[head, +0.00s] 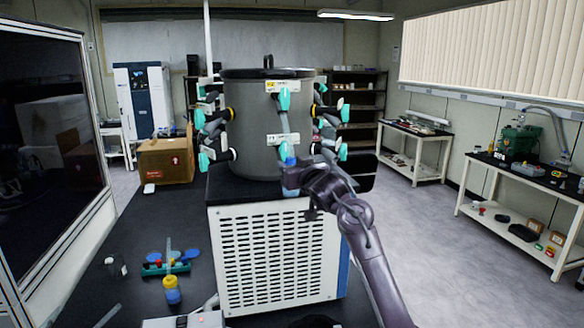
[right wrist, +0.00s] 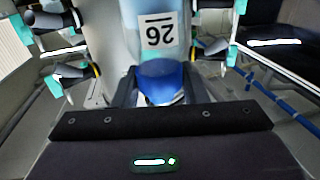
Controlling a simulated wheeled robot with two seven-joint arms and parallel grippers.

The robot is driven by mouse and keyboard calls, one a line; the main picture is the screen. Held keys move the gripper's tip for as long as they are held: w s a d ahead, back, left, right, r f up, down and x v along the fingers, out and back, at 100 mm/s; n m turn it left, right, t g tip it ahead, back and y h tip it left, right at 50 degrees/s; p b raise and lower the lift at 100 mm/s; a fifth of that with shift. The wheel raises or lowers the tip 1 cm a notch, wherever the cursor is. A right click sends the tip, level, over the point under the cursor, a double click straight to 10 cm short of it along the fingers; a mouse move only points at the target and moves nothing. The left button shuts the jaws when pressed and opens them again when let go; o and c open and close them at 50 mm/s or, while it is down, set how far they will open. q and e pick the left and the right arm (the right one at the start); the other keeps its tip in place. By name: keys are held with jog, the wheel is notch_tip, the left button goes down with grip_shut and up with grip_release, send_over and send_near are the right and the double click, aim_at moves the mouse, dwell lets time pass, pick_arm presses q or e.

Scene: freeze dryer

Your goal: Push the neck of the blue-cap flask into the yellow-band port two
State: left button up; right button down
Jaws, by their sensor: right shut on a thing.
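The blue-cap flask (head: 290,161) is in my right gripper (head: 298,182), in front of the grey chamber and above the white slatted cabinet. In the right wrist view its blue part (right wrist: 163,82) is between the gripper's dark fingers (right wrist: 160,96). An upside-down label reading 26 (right wrist: 157,31) shows on the pale body beyond. The right gripper is shut on the flask. Yellow-banded ports (head: 231,114) stick out at the chamber's sides; which one is port two is not readable. The flask is apart from these side ports. Its neck is not clear. My left gripper is not visible.
The grey chamber (head: 253,135) carries several teal-handled valves, one at the front (head: 284,100). A side table (head: 525,178) is at right; floor between is clear.

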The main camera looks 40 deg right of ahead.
jog(key=shift+w+d+r, duration=0.2)
jog(key=shift+r, duration=0.45)
jog(key=c, duration=1.2)
grip_release()
jog(key=o, duration=0.4)
jog(key=shift+w+f, duration=0.1)
jog(key=shift+f, duration=0.15)
jog(key=shift+s+a+f+b, duration=0.15)
jog(key=shift+s+b, duration=0.15)
jog(key=b+v, duration=0.3)
jog(key=v, duration=0.4)
jog(key=shift+s+r, duration=0.15)
jog(key=shift+r, duration=0.1)
